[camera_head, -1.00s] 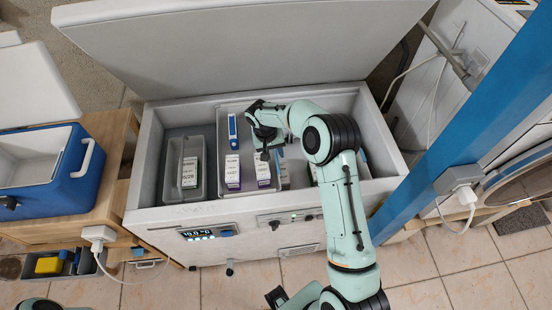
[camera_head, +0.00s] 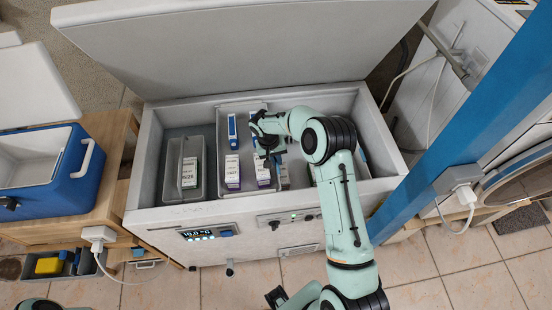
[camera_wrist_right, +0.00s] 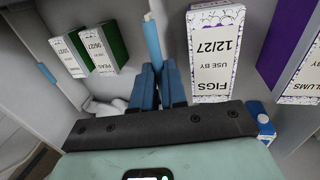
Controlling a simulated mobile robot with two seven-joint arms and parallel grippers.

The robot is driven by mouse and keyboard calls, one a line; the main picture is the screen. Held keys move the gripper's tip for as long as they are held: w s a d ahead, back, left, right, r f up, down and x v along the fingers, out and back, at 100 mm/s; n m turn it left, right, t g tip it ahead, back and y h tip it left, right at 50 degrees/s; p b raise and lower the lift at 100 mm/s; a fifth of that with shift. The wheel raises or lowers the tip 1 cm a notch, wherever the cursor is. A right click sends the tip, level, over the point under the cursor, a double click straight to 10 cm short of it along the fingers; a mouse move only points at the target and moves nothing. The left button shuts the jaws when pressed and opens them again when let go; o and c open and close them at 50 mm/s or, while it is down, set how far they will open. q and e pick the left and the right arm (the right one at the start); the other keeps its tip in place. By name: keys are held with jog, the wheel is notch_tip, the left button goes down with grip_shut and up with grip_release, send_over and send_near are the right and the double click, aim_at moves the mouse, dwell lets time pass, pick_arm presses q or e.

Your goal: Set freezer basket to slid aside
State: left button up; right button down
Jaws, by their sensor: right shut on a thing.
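The freezer basket (camera_head: 219,145) is a grey tray inside the open chest freezer, right of a small grey bin, and holds several boxes. A figs box (camera_wrist_right: 215,55) stands just right of the fingers and peas boxes (camera_wrist_right: 88,50) to the left. The arm hides the basket's right side. My left gripper is not in view.
The small grey bin (camera_head: 205,175) with one box stands at the freezer's left. The freezer lid (camera_head: 240,45) is raised. A blue cooler (camera_head: 70,190) stands on a wooden bench at left, and a blue post (camera_head: 470,130) rises at right.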

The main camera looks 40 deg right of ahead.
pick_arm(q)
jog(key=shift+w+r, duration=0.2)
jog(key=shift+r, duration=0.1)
pick_arm(e)
jog(key=s+d, duration=0.5)
jog(key=d, duration=0.5)
jog(key=s+d, duration=0.6)
jog(key=d, duration=0.4)
jog(key=s+d, duration=0.6)
jog(key=d, duration=0.4)
jog(key=shift+d, duration=0.3)
jog(key=shift+r, duration=0.15)
jog(key=c, duration=1.3)
grip_release()
jog(key=shift+d, duration=0.1)
jog(key=shift+o, duration=0.7)
